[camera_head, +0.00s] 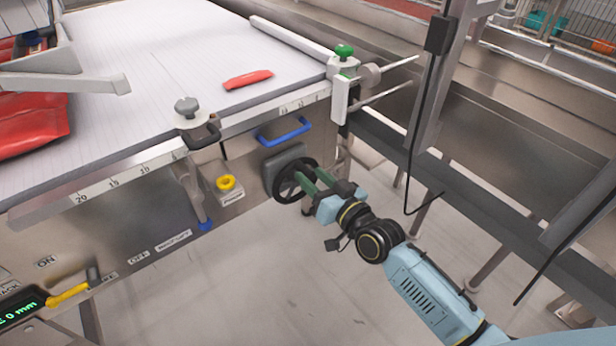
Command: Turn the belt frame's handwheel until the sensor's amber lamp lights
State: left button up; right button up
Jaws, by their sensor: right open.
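The black spoked handwheel (284,189) sits on the front side of the belt frame (120,235), below the blue handle. My right gripper (310,177) reaches in from the lower right. Its two greenish fingers are open and apart at the right part of the wheel, overlapping it in the picture. I cannot tell whether they touch the rim. The fingers partly hide the wheel. I cannot make out the sensor for certain, and no lit amber lamp is visible. My left gripper is not in view.
A red packet (248,79) lies on the white belt (150,50). A blue handle (284,131), a box with a yellow knob (226,183) and a green-knobbed clamp (344,51) are close to the wheel. A metal rail (470,190) runs along the right. Open floor lies below.

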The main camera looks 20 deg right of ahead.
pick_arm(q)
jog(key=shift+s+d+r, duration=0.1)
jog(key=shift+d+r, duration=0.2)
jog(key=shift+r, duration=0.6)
pick_arm(e)
jog(key=shift+x, duration=1.25)
jog(key=shift+c, duration=0.4)
grip_shut()
